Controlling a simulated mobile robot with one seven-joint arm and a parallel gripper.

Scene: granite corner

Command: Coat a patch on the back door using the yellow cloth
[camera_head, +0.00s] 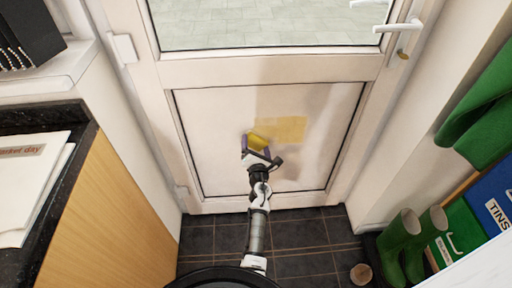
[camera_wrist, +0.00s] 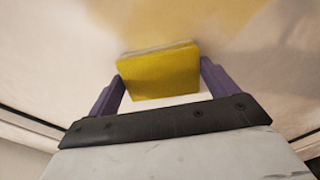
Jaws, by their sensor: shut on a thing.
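The white back door (camera_head: 190,72) fills the middle of the head view, with a glass pane above and a framed lower panel (camera_head: 215,110). A yellowish coated patch (camera_head: 284,129) shows on that panel, and it also shows at the top of the wrist view (camera_wrist: 190,18). My gripper (camera_head: 257,146) is shut on the folded yellow cloth (camera_wrist: 160,75), which sits between its purple fingers. The cloth (camera_head: 259,140) is at the left edge of the patch, close against the panel. I cannot tell whether it touches the panel.
A white door handle (camera_head: 398,27) is at the upper right. A worktop with papers (camera_head: 32,180) is at the left. A small round object (camera_head: 361,273) lies on the tiled floor.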

